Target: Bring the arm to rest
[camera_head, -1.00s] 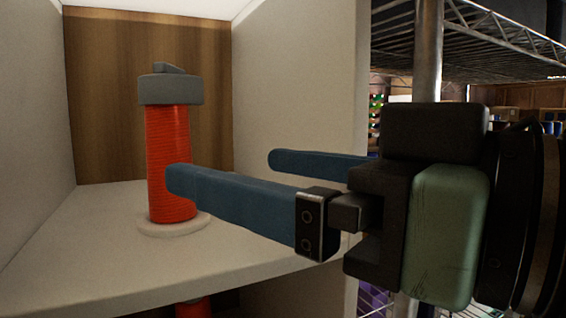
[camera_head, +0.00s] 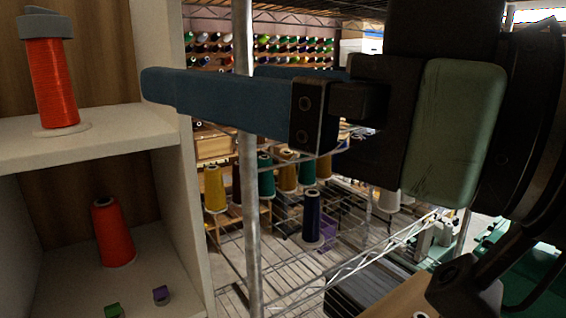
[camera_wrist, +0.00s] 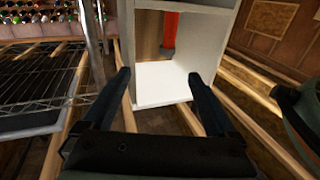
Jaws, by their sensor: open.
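My gripper (camera_head: 200,85) is open with nothing between its two blue fingers. In the head view it hangs to the right of the white cubby shelf, in front of the wire rack. In the wrist view its fingers (camera_wrist: 160,75) are spread wide, with the cubby shelf (camera_wrist: 160,85) showing beyond and between them. The red thread spool with a grey cap (camera_head: 52,80) stands upright on the cubby's upper board, left of the fingers and apart from them.
The cubby's side wall (camera_head: 180,200) is close to my fingers. The wire rack (camera_head: 250,200) with several thread cones is behind. Wooden slats (camera_wrist: 255,120) show beside the cubby.

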